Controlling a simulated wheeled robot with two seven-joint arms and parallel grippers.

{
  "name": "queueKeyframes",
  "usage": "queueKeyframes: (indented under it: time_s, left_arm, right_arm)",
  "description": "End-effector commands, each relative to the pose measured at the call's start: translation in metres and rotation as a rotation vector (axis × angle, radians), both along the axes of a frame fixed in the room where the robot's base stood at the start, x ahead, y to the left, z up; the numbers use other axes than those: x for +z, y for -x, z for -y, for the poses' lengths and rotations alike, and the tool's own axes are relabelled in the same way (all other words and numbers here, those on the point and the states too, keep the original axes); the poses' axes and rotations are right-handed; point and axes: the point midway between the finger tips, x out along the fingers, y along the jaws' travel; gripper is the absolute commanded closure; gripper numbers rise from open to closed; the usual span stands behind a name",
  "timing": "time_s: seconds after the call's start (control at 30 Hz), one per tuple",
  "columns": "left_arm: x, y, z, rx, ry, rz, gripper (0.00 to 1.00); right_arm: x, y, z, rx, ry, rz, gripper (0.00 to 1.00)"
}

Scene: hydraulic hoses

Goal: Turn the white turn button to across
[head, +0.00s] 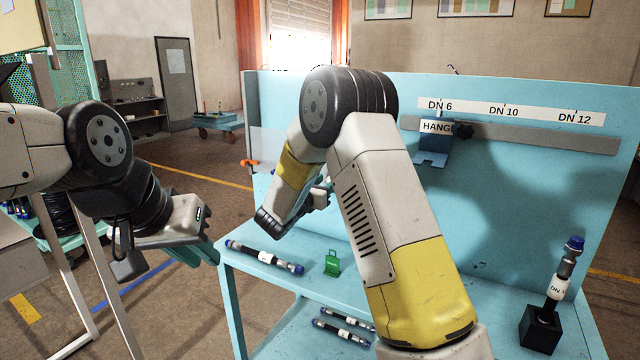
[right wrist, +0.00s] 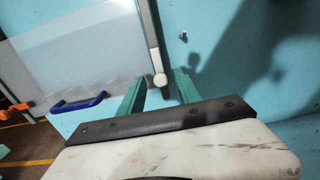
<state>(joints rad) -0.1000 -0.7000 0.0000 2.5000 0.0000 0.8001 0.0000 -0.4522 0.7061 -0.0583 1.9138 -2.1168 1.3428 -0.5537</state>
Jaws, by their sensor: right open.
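The white turn button (right wrist: 159,79) shows in the right wrist view as a small white piece with a rounded lower end. It appears upright, in line with the grey strip (right wrist: 146,25) along the edge of a clear panel. My right gripper (right wrist: 160,92) is open, its two green fingers on either side of the button's lower end. I cannot tell whether either finger touches it. In the head view my right arm hides the button and the right fingers. My left gripper (head: 175,252) hangs left of the teal bench, and its finger gap is unclear.
A clear panel (right wrist: 80,45) with a blue handle (right wrist: 78,103) lies left of the button. A blue hanger (head: 434,143) is on the back board.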

Motion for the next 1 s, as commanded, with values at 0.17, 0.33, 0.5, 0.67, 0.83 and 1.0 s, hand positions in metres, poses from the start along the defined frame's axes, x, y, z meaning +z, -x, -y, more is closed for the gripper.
queueKeyframes:
  time_s: [0.17, 0.33, 0.5, 0.67, 0.83, 1.0]
  left_arm:
    - [0.0000, 0.0000, 0.0000, 0.000, 0.000, 0.000, 0.80]
    - [0.0000, 0.0000, 0.0000, 0.000, 0.000, 0.000, 0.80]
    - [0.0000, 0.0000, 0.0000, 0.000, 0.000, 0.000, 0.80]
    - [0.0000, 0.0000, 0.0000, 0.000, 0.000, 0.000, 0.80]
    - [0.0000, 0.0000, 0.0000, 0.000, 0.000, 0.000, 0.80]
    - [0.0000, 0.0000, 0.0000, 0.000, 0.000, 0.000, 0.80]
  right_arm:
    - [0.0000, 0.0002, 0.0000, 0.000, 0.000, 0.000, 0.83]
    - [0.0000, 0.0003, -0.0001, 0.000, 0.000, 0.000, 1.00]
    - [0.0000, 0.0003, -0.0002, 0.000, 0.004, -0.003, 1.00]
    - [0.0000, 0.0003, -0.0004, 0.000, 0.033, -0.021, 1.00]
    - [-0.0002, 0.0002, -0.0015, 0.002, 0.106, -0.068, 1.00]
    - [-0.0005, 0.0002, -0.0013, 0.000, 0.220, -0.144, 1.00]
